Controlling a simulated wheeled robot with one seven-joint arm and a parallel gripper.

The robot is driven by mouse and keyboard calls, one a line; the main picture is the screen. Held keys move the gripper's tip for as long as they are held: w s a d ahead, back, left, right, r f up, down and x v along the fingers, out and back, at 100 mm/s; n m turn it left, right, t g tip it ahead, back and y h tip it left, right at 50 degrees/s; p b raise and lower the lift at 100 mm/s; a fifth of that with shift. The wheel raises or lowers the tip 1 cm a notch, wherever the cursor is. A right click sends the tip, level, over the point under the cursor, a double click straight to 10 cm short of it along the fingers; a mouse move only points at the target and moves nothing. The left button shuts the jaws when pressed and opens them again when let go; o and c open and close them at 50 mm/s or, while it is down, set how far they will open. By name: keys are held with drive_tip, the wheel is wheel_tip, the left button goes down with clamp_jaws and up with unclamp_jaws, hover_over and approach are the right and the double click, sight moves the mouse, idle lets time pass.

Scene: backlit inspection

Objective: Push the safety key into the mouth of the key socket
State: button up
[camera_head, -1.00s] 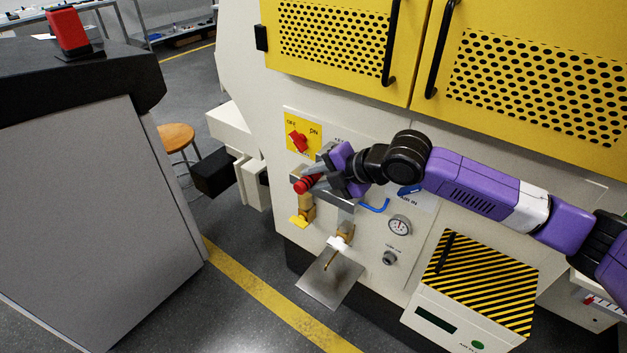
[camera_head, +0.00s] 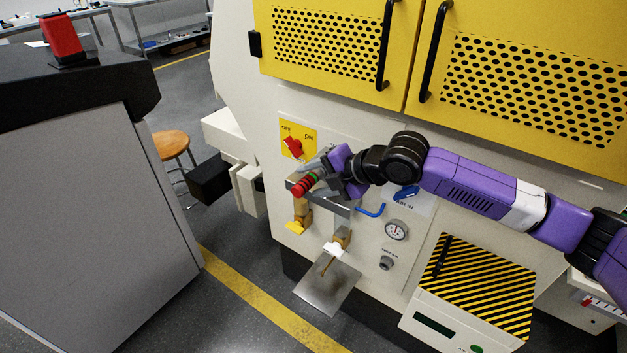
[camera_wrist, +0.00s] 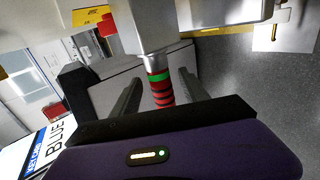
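The safety key (camera_head: 301,186) is red with black ribs and a green band; it also shows in the wrist view (camera_wrist: 161,92). Its green end meets a metal collar, which looks like the key socket (camera_wrist: 152,61), on a grey block (camera_wrist: 149,30). The key is in line with this collar; how deep it sits is hidden. My gripper (camera_head: 319,176) is at the key's green-band end in the head view. In the wrist view, its two dark fingers stand apart on either side of the key, with gaps on both sides, so it looks open.
A red rotary switch on a yellow plate (camera_head: 297,139) is above the key. A yellow-handled valve (camera_head: 297,226), blue handle (camera_head: 371,210) and pressure gauge (camera_head: 396,230) are close by.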

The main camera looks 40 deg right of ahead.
drive_tip(key=v, duration=0.7)
drive_tip(key=shift+s+r, duration=0.3)
idle(0.6)
